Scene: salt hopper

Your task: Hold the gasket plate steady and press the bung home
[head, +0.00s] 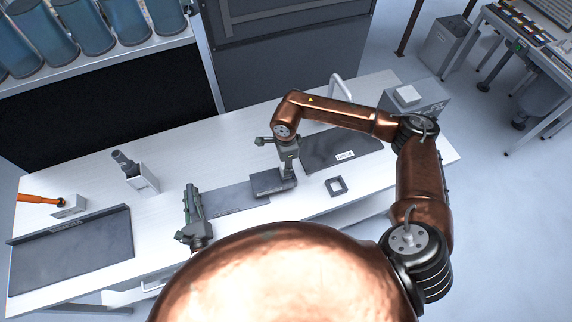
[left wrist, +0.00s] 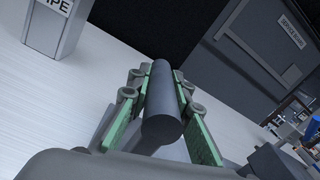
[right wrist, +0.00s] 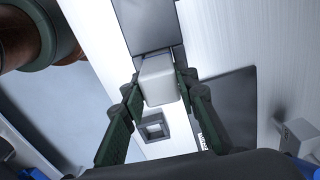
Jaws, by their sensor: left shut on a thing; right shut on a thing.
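My left gripper (head: 192,212) is shut on a dark grey cylinder (left wrist: 163,110), perhaps the bung, which lies lengthwise between the green finger pads in the left wrist view. In the head view this gripper is at the bench's front edge, left of the dark slab. My right gripper (head: 288,172) points down at the right end of the dark slab (head: 266,186), probably the gasket plate. In the right wrist view its fingers are shut on a pale grey block (right wrist: 158,82). Whether this block is part of the slab cannot be told. No hole for the bung is visible.
A flat dark mat (head: 232,201) lies left of the slab, another (head: 335,152) behind right. A small square frame (head: 336,186) lies to the right. A pale holder (head: 146,182) with a dark tool, an orange-handled tool (head: 38,199) and a dark tray (head: 80,252) are on the left.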

